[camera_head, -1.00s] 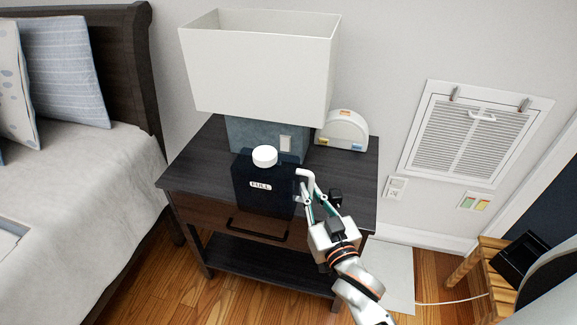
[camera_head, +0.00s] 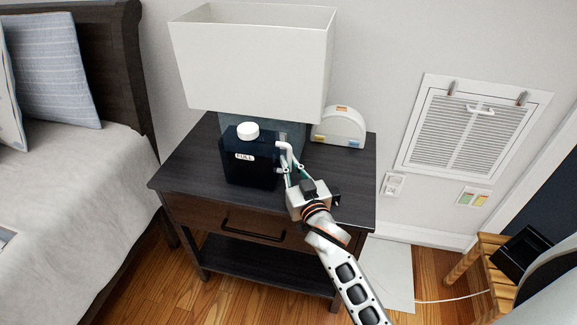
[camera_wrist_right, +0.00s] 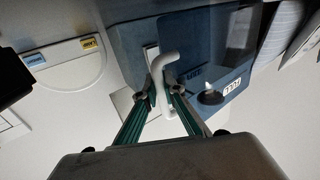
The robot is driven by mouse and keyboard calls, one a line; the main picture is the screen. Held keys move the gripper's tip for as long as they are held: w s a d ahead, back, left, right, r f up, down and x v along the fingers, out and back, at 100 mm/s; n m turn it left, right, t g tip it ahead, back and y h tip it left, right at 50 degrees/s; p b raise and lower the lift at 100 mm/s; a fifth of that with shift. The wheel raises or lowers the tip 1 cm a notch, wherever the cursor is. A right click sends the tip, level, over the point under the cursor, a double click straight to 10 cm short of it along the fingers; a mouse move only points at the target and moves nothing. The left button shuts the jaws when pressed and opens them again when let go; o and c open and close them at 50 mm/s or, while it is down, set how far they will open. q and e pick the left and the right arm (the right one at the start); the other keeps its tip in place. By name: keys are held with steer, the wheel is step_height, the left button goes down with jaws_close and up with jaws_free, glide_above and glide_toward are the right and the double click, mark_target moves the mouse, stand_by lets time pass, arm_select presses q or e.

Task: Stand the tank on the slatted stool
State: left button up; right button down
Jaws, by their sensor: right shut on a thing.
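The tank (camera_head: 250,166) is a dark blue box with a white round cap and a FULL label. It is upright over the front half of the nightstand top; I cannot tell whether its base touches. A white bent handle (camera_head: 283,151) sticks out at its right side. My right gripper (camera_head: 285,168) is shut on this handle, which also shows between the fingers in the right wrist view (camera_wrist_right: 164,66). The slatted stool (camera_head: 478,254) is light wood, at the lower right, well away from the tank and partly hidden. My left gripper is not in view.
The dark nightstand (camera_head: 190,172) carries a lamp with a big white shade (camera_head: 250,60) close behind the tank and a white arched thing (camera_head: 341,128) at the back right. A black boxy thing (camera_head: 521,256) overlaps the stool. A bed (camera_head: 75,200) stands left.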

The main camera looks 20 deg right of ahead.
steer(key=shift+f, duration=0.2)
steer(key=c, duration=2.6)
jaws_free()
steer(key=shift+f, duration=0.25)
steer(key=o, duration=0.5)
steer(key=shift+r, duration=0.1)
steer(key=shift+c, duration=0.2)
